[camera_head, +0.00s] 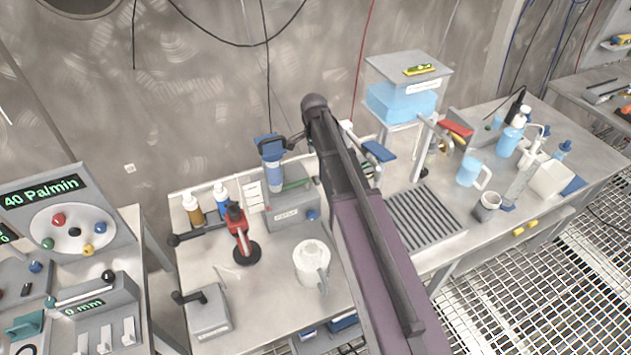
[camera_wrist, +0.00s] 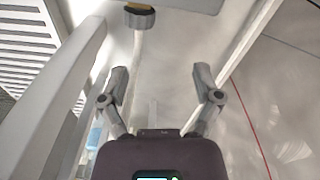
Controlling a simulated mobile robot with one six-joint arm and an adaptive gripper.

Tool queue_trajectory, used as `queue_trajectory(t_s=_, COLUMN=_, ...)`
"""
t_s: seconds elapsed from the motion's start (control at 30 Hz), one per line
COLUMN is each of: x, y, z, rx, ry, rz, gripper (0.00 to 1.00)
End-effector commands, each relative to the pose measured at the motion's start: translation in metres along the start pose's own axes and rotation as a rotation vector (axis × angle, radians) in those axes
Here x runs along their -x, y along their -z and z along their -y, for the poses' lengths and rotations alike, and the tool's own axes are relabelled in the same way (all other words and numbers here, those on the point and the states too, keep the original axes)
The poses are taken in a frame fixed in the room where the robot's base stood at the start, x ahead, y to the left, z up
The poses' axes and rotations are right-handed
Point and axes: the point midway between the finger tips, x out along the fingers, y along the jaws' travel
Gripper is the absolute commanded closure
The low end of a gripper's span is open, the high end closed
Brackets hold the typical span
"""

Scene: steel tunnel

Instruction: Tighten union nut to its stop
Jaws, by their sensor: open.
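In the wrist view, a dark grey ribbed ring, which looks like the union nut (camera_wrist: 139,18), sits near the top edge with a yellowish part above it. A pale pipe (camera_wrist: 137,55) runs down from it. My gripper (camera_wrist: 163,82) is open, its two fingers spread wide with nothing gripped. The nut lies beyond the fingertips, apart from them and left of the middle of the gap. In the head view my arm covers the middle of the bench, and I cannot make out the gripper or the nut there.
A water tank (camera_head: 402,101) stands on a raised frame right of my arm, with a red-handled part (camera_head: 456,129) beside it. A slotted drain grate (camera_head: 425,222) lies below. A jug (camera_head: 468,171) and bottles stand right. A pale post (camera_wrist: 60,95) runs close left of my gripper.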

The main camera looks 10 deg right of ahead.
Motion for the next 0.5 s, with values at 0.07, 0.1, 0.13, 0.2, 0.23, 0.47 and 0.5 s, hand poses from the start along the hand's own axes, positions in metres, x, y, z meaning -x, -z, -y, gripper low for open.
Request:
queue_trajectory(t_s=0.07, x=0.001, y=-0.005, z=-0.007, rx=-0.070, ry=-0.020, rz=0.024, gripper=0.18)
queue_trajectory(t_s=0.1, x=0.001, y=-0.007, z=-0.010, rx=-0.101, ry=-0.031, rz=0.034, gripper=0.18)
queue_trajectory(t_s=0.13, x=0.002, y=-0.009, z=-0.012, rx=-0.122, ry=-0.038, rz=0.040, gripper=0.18)
queue_trajectory(t_s=0.2, x=0.002, y=-0.013, z=-0.015, rx=-0.160, ry=-0.051, rz=0.053, gripper=0.18)
queue_trajectory(t_s=0.23, x=0.002, y=-0.014, z=-0.016, rx=-0.173, ry=-0.056, rz=0.057, gripper=0.18)
queue_trajectory(t_s=0.47, x=0.003, y=-0.020, z=-0.017, rx=-0.200, ry=-0.067, rz=0.066, gripper=0.18)
queue_trajectory(t_s=0.5, x=0.003, y=-0.020, z=-0.017, rx=-0.199, ry=-0.067, rz=0.065, gripper=0.18)
